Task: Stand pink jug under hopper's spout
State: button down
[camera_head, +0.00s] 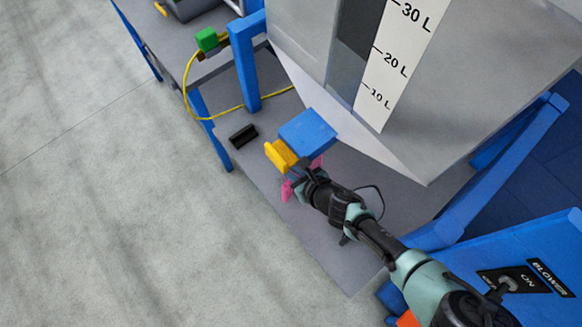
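The hopper (470,90) is a large grey bin with a litre scale on its front. At its lower end is a blue block (307,131) with a yellow piece (280,155), which looks like the spout. Small pink parts of what seems to be the pink jug (287,191) show just below the yellow piece, on either side of my gripper (301,182). The gripper and wrist hide most of the jug. I cannot tell whether the fingers are closed on it, or whether it touches the grey shelf (320,236).
A blue frame post (244,65) stands left of the hopper, and a blue leg (510,170) slopes at right. A black block (243,136) lies on the shelf. A yellow cable (187,90) runs by a green block (207,39). A blue blower panel (530,250) is at lower right. The floor at left is clear.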

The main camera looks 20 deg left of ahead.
jog(key=shift+f+b, duration=0.4)
jog(key=shift+b, duration=0.1)
jog(key=shift+d+f+b, duration=0.1)
jog(key=shift+f+b, duration=0.15)
jog(key=shift+b, duration=0.1)
jog(key=shift+s, duration=0.1)
jog(key=c, duration=0.9)
grip_release()
jog(key=shift+f, duration=0.1)
